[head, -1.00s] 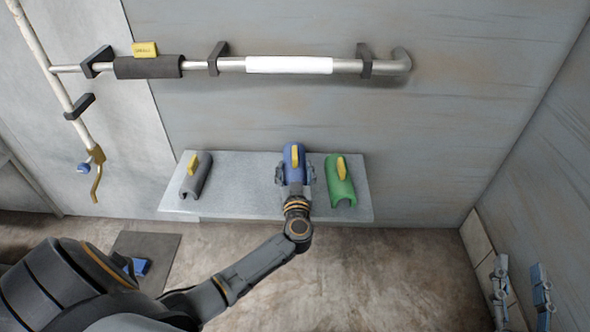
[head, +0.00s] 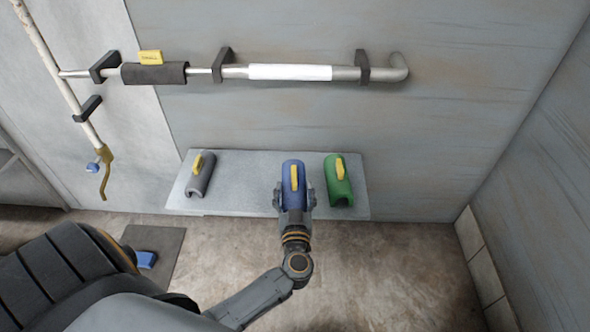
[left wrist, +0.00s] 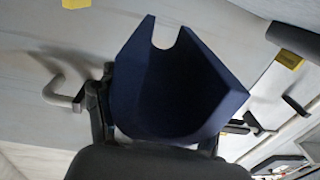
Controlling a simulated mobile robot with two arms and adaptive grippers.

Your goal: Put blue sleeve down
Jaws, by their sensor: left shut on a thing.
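The blue sleeve (head: 294,172) with a yellow tab shows in the head view at the front part of the grey shelf (head: 240,170), between a grey sleeve and a green one. My left gripper (head: 294,198) is shut on the blue sleeve from the front, a finger on each side. Whether the sleeve touches the shelf or hangs just above it I cannot tell. In the left wrist view the blue sleeve (left wrist: 170,90) fills the middle, its open trough facing the camera. My right gripper is not in view.
The grey sleeve (head: 202,175) lies at the shelf's left, the green sleeve (head: 338,182) close on the right. Above, a wall pipe (head: 345,73) carries a dark sleeve (head: 155,74) and a white section. Bare shelf lies between the grey and blue sleeves.

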